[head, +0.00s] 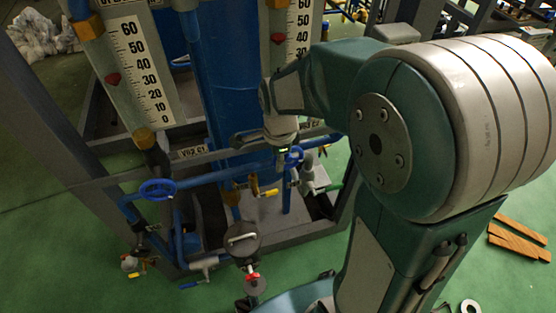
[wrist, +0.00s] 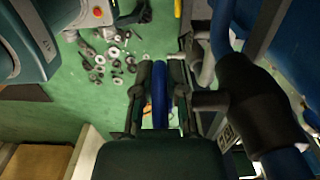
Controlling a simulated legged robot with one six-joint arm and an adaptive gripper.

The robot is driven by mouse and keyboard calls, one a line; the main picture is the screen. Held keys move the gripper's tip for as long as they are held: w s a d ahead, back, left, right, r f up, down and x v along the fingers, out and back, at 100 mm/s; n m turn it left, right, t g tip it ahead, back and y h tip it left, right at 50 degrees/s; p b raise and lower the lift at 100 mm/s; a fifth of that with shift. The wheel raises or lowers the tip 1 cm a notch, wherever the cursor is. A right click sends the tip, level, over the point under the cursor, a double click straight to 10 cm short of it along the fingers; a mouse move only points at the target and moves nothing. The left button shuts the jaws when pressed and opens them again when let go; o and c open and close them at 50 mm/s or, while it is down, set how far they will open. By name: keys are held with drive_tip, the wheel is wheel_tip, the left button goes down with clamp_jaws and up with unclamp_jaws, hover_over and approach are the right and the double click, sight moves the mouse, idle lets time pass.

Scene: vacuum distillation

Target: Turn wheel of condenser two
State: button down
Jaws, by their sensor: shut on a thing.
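A blue handwheel (wrist: 160,95) shows edge-on between the two fingers of my gripper (wrist: 160,100) in the wrist view. The fingers are shut on its rim, one on each side. In the head view my gripper (head: 284,148) points down at this wheel, in front of the right-hand gauge column. The wheel is mostly hidden there by the gripper, with a bit of blue beside it. A second blue handwheel (head: 158,189) sits to the left, free of the gripper, below the left gauge. I cannot tell from the partly hidden labels which condenser each wheel belongs to.
Two scale gauges (head: 140,75) with red markers flank a thick blue column (head: 232,80). Blue pipes and a small red-handled valve (head: 252,277) stand below. In the wrist view a dark pipe fitting (wrist: 245,95) is close on the right. Loose parts (wrist: 110,55) lie on the green floor.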

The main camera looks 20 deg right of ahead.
sight(289, 167)
drive_tip(key=y, duration=0.2)
drive_tip(key=r+y, duration=0.1)
drive_tip(key=y, duration=0.2)
drive_tip(key=shift+w+d, duration=0.1)
drive_tip(key=shift+d, duration=0.1)
drive_tip(key=y, duration=0.4)
drive_tip(key=shift+d+r+y, duration=0.25)
drive_tip(key=shift+r+y, duration=0.05)
drive_tip(key=shift+r, duration=0.05)
drive_tip(key=y, duration=0.4)
drive_tip(key=shift+d+r, duration=0.25)
drive_tip(key=shift+d, duration=0.1)
drive_tip(key=y, duration=0.3)
drive_tip(key=d+y, duration=0.1)
drive_tip(key=y, duration=0.2)
drive_tip(key=shift+r, duration=0.1)
drive_tip(key=c, duration=0.7)
unclamp_jaws()
drive_tip(key=shift+d, duration=0.2)
